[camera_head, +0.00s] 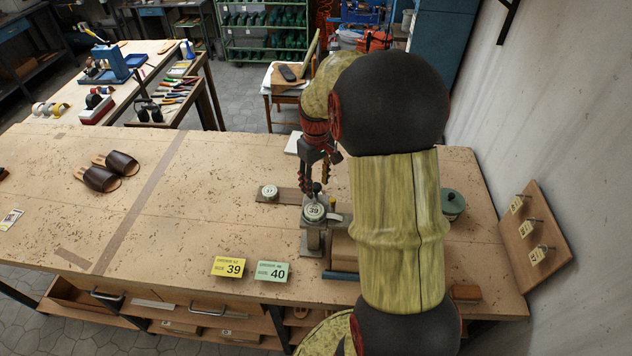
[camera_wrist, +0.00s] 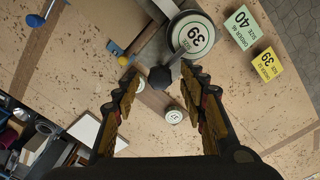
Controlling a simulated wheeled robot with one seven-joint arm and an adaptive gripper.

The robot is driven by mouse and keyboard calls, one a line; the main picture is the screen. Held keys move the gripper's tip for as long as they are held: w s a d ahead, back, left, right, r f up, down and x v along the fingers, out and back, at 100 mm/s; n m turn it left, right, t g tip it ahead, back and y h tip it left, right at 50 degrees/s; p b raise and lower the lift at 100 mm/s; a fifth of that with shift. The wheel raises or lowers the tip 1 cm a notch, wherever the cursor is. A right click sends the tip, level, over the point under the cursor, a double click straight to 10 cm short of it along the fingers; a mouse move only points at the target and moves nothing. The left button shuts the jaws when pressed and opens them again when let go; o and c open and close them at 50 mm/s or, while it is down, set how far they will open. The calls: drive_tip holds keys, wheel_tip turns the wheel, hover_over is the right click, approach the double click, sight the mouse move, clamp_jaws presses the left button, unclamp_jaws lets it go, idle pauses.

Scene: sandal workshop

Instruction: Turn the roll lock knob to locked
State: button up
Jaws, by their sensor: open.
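A small bench machine with a round dial marked 39 (camera_head: 314,211) stands on the workbench; the dial also shows in the wrist view (camera_wrist: 193,36). A black knob (camera_wrist: 160,78) with a metal arm sits beside the dial; I take it for the roll lock knob. It also shows in the head view (camera_head: 317,187). My gripper (camera_head: 316,183) points down over it, fingers apart. In the wrist view the knob lies between the fingertips of my gripper (camera_wrist: 164,82), with gaps on both sides. Which setting the knob is in, I cannot tell. My arm hides part of the machine's right side.
A smaller round disc (camera_head: 270,192) sits on a wooden strip behind the machine. Sandals (camera_head: 107,171) lie at left. A green lidded pot (camera_head: 453,205) stands at right.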

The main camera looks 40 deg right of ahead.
sight(316, 185)
wheel_tip(316, 185, up, 12)
idle(0.6)
idle(0.5)
